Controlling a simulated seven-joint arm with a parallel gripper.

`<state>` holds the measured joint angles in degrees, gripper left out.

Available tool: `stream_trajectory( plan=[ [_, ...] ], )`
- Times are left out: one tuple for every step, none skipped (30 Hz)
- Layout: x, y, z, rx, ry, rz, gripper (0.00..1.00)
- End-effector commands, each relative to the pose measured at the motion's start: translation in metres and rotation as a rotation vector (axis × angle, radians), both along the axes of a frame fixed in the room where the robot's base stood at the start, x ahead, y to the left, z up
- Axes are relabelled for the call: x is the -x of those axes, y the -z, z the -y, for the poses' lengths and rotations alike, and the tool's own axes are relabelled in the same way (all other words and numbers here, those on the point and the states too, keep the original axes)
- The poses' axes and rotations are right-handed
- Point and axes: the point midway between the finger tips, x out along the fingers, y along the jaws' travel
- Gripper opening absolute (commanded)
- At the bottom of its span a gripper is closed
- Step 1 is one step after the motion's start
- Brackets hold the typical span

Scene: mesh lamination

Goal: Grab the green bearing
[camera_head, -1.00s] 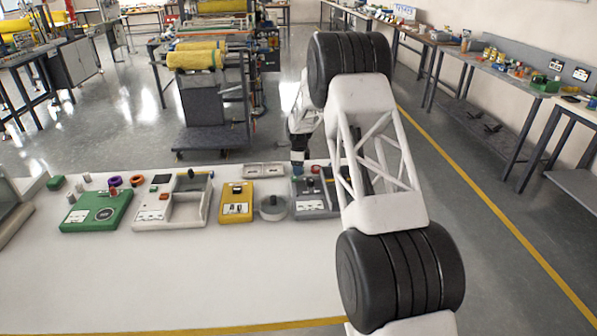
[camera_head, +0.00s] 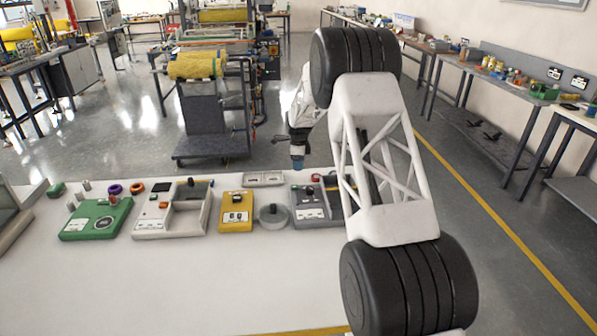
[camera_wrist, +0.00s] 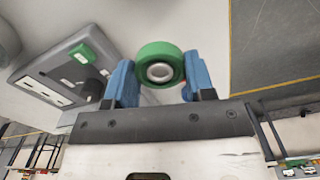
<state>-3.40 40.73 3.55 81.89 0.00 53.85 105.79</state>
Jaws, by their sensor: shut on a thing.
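The green bearing (camera_wrist: 160,52) is a round green ring with a pale centre, seen in the wrist view. My gripper (camera_wrist: 159,80) has its two blue fingers against either side of the bearing and is shut on it. In the head view my gripper (camera_head: 297,163) hangs past the far edge of the table, near the grey device. There the bearing is too small or hidden to make out.
The white table (camera_head: 180,285) carries a green device (camera_head: 95,218), a white tray device (camera_head: 172,210), a yellow device (camera_head: 237,212), a round grey dish (camera_head: 273,217) and a grey device (camera_head: 318,203). The table's front is clear. A cart (camera_head: 212,120) stands beyond.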

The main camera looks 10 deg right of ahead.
Motion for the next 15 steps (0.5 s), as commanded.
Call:
stream_trajectory(
  plan=[
    [0.000,-0.009,0.000,-0.001,0.000,0.002,0.25],
    [0.000,-0.013,0.000,-0.001,0.000,0.002,0.25],
    [0.000,-0.018,0.000,0.000,0.000,0.002,0.25],
    [-0.001,-0.021,0.000,0.000,0.000,0.002,0.25],
    [-0.001,-0.024,0.000,0.000,0.000,0.002,0.25],
    [-0.001,-0.027,0.000,0.000,0.000,0.002,0.25],
    [-0.001,-0.029,0.000,0.000,0.000,0.002,0.25],
    [0.000,-0.031,0.000,0.000,0.000,0.001,0.25],
    [0.000,-0.033,0.000,0.000,0.000,0.001,0.25],
    [0.000,-0.034,0.000,0.000,0.000,0.001,0.25],
    [0.000,-0.035,0.000,0.000,0.000,0.001,0.25],
    [0.000,-0.036,0.000,0.000,0.000,0.000,0.25],
    [0.000,-0.036,0.000,0.000,0.000,0.000,0.25],
    [0.000,-0.036,0.000,0.000,0.000,0.000,0.25],
    [0.000,-0.036,0.000,0.000,0.000,0.000,0.25]
  ],
)
